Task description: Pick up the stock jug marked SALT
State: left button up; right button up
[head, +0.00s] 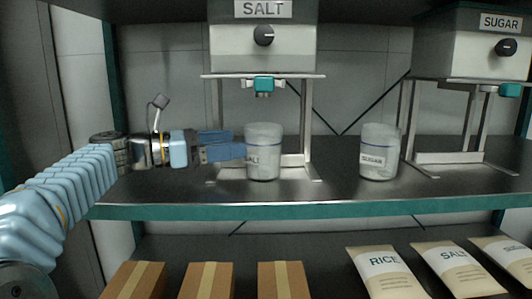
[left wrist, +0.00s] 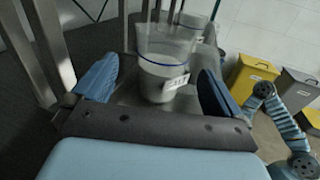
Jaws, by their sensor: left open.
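The jug marked SALT (head: 264,160) stands upright on the upper shelf, under the dispenser marked SALT. It is a clear jug with pale contents. In the left wrist view the jug (left wrist: 163,88) shows beyond and between the open fingers of my left gripper (left wrist: 152,85). I cannot tell whether they touch it. My right arm shows small at the right of that view, its gripper (left wrist: 256,97) too small to read.
A jug marked SUGAR (head: 379,158) stands to the right on the same shelf (head: 330,190). The SALT dispenser (head: 262,50) overhangs the SALT jug, with metal stand legs around it. Boxes (head: 208,281) and marked bags (head: 385,275) lie below. Yellow and grey bins (left wrist: 250,75) stand beyond.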

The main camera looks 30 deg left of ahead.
aim_at(262, 140)
pick_arm(q)
jog(key=x, duration=0.7)
jog(key=shift+w+d, duration=0.1)
jog(key=shift+d, duration=0.35)
jog(key=c, duration=1.2)
jog(key=shift+c, duration=0.2)
jog(key=shift+r, duration=0.1)
